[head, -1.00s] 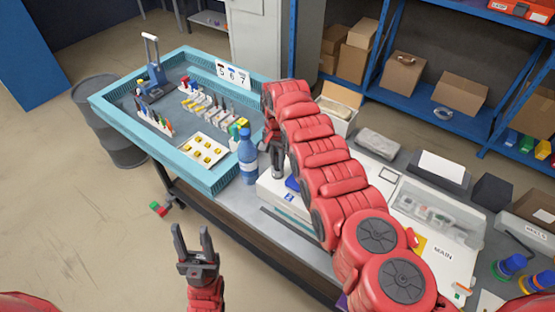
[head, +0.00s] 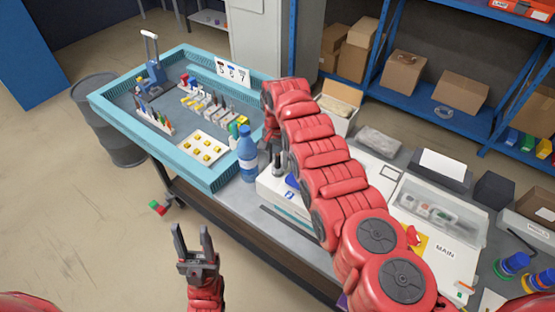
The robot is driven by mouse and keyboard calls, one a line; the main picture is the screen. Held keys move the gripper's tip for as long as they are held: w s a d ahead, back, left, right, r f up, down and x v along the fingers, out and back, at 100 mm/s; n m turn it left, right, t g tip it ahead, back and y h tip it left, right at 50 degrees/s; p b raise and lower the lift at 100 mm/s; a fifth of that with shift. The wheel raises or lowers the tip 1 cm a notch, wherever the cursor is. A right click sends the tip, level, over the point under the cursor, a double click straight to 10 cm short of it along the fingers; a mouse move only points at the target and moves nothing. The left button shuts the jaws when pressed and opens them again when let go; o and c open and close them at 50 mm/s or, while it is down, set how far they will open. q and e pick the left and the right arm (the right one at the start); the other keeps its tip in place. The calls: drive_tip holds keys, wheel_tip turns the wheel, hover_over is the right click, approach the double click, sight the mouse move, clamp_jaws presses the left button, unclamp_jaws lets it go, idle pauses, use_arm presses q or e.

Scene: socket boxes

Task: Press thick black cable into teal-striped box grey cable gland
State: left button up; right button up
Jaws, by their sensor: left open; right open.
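A white box (head: 270,188) with a blue mark and a thin teal stripe stands on the bench beside the blue bottle. A short dark upright piece (head: 278,166) stands on its top; I cannot tell whether it is the thick black cable, the grey gland or both. My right gripper (head: 270,146) is just above and behind this piece, mostly hidden by my own red arm; it is open and appears apart from the piece. My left gripper (head: 192,240) is open and empty over the floor in front of the bench, fingers pointing up.
A teal-rimmed tray (head: 200,178) holds several connectors, racks and a white plate of yellow pieces. A blue bottle (head: 247,155) stands close to the white box. A clear-lidded case (head: 440,208) and a MAIN panel (head: 447,262) lie to the right.

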drive_tip(key=shift+r, duration=0.4)
wheel_tip(320, 180, up, 10)
drive_tip(key=b, duration=0.3)
drive_tip(key=shift+f, duration=0.2)
wheel_tip(320, 180, up, 13)
drive_tip(key=p, duration=1.2)
drive_tip(key=shift+r, duration=0.15)
